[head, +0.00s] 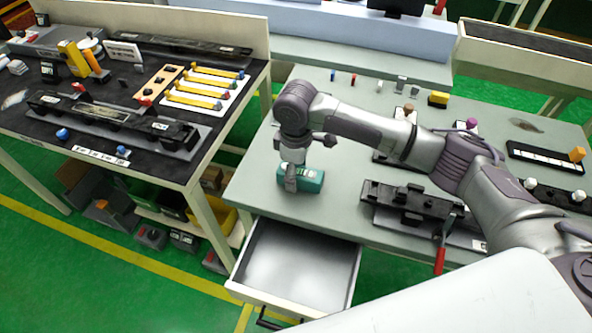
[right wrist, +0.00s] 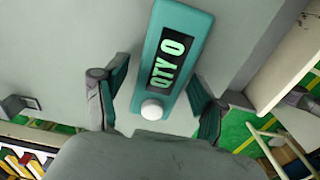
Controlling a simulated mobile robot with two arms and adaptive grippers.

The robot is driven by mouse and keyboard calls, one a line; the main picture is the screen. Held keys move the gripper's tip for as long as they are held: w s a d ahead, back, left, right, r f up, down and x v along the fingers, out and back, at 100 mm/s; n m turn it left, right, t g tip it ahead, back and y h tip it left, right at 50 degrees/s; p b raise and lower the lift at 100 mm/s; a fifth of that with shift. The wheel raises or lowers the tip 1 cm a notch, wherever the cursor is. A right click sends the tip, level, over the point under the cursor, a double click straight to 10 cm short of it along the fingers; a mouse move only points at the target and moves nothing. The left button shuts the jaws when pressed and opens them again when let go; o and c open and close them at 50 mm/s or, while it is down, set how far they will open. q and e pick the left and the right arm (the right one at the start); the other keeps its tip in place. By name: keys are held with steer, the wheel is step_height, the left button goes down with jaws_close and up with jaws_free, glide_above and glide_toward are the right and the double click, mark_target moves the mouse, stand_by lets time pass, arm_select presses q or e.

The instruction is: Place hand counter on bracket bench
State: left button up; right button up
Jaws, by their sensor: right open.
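The hand counter is a teal box with a dark display reading "QTY 0" and a white round button. In the head view the hand counter (head: 312,181) rests on the grey-green bench (head: 330,215) near its left front corner. My right gripper (head: 291,186) is above and beside it, partly covering it. In the right wrist view the hand counter (right wrist: 178,55) lies between the two spread fingers of my right gripper (right wrist: 160,108), with gaps on both sides. The right gripper is open and empty. My left gripper is not seen.
An open, empty drawer (head: 300,265) juts out below the bench's front edge. A black clip fixture (head: 412,200) with a red handle (head: 440,255) sits right of the counter. A dark-topped bench (head: 120,80) with parts stands at left, across a gap.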

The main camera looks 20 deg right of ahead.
step_height(320, 180, up, 12)
steer(key=b, duration=0.1)
steer(key=shift+r+b, duration=0.15)
steer(key=shift+b, duration=0.15)
stand_by(0.5)
